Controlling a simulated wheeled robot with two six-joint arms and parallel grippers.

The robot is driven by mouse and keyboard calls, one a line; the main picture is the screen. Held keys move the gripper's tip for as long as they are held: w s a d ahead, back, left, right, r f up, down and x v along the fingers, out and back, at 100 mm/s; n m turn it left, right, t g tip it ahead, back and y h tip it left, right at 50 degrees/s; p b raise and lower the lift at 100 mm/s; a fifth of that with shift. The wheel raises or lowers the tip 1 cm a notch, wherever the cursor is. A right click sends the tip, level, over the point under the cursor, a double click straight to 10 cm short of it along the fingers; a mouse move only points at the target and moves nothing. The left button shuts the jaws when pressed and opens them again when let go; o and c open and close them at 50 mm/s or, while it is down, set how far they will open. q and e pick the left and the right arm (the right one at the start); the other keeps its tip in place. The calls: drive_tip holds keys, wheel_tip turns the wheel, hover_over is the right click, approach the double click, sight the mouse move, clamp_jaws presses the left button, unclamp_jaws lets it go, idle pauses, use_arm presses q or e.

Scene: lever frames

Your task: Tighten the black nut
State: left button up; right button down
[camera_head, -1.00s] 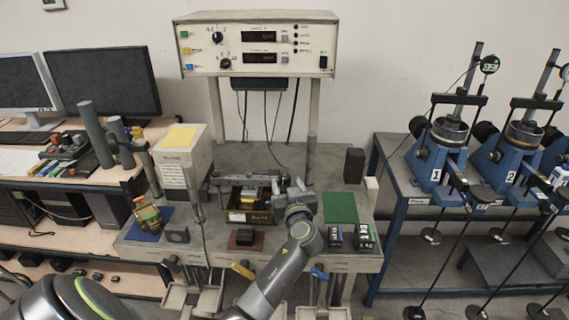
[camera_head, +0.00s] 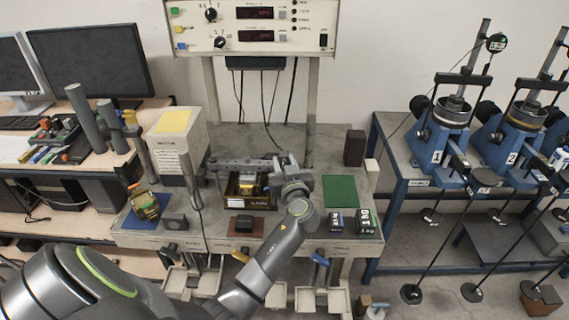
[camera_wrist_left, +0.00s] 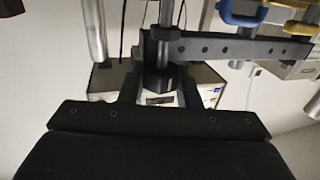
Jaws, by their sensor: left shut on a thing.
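My left gripper (camera_head: 279,162) is at the metal bar fixture (camera_head: 237,164) at the back of the workbench. In the left wrist view, my left gripper (camera_wrist_left: 158,78) is shut, with a finger on each side of a dark block that looks like the black nut (camera_wrist_left: 158,82). A vertical bolt (camera_wrist_left: 167,35) stands in line with it, beside a dark bar with holes (camera_wrist_left: 245,48). In the head view the nut is hidden by the gripper, and how far it is threaded cannot be told. My right gripper is out of view.
An open box (camera_head: 235,203) of parts stands left of the gripper on the bench. A green mat (camera_head: 345,193) lies to the right, with two small black devices (camera_head: 367,221) in front. A blue mat (camera_head: 139,221) is at left. The instrument console (camera_head: 250,27) stands behind.

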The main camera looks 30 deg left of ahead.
use_arm(q)
drive_tip(key=shift+a+m+t+h, duration=0.1)
drive_tip(key=shift+m+t+h, duration=0.3)
drive_tip(key=shift+h, duration=0.1)
drive_tip(key=shift+s+m+t+h, duration=0.1)
drive_tip(key=shift+m+t+h, duration=0.2)
drive_tip(key=shift+m+t+h+b, duration=0.3)
drive_tip(key=shift+m+t+h, duration=0.2)
drive_tip(key=shift+m+h, duration=0.25)
drive_tip(key=shift+a+m+t+h, duration=0.1)
drive_tip(key=shift+m+t+h, duration=0.5)
drive_tip(key=shift+h, duration=0.45)
drive_tip(key=shift+m+t+h+p, duration=0.55)
drive_tip(key=shift+m+h, duration=0.4)
drive_tip(key=shift+h, duration=0.45)
drive_tip(key=o, duration=1)
